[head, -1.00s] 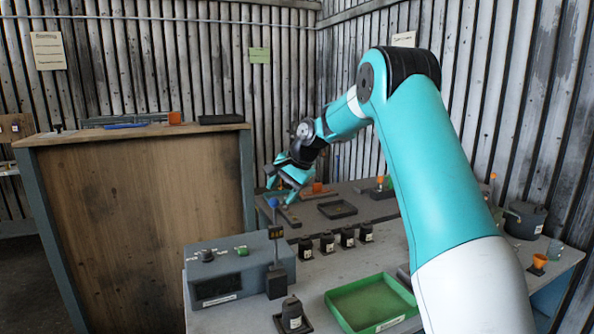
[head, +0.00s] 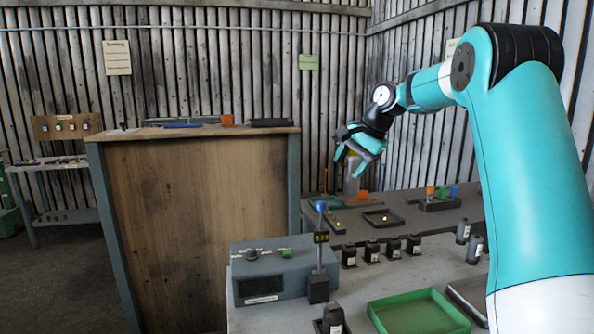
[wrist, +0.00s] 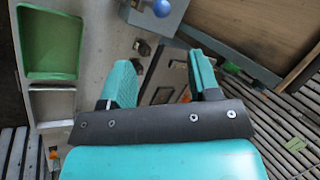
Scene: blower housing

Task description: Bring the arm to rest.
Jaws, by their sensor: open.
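My gripper (head: 358,160) is at the end of my raised teal arm (head: 530,170), above the back part of the workbench (head: 285,322). In the wrist view my gripper (wrist: 165,85) shows two teal fingers spread well apart, with nothing held between them. In the head view the fingers hang above the bench and look clear of the small trays there. My arm bends at an elbow at the upper right and hides part of the bench's right side.
A grey control box (head: 270,270) with a blue-topped post (head: 320,240) stands at the bench's front left. A green tray (head: 415,312) lies in front, with several dark bottles (head: 372,251) behind it. A tall wooden cabinet (head: 200,230) stands left. Floor is free at far left.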

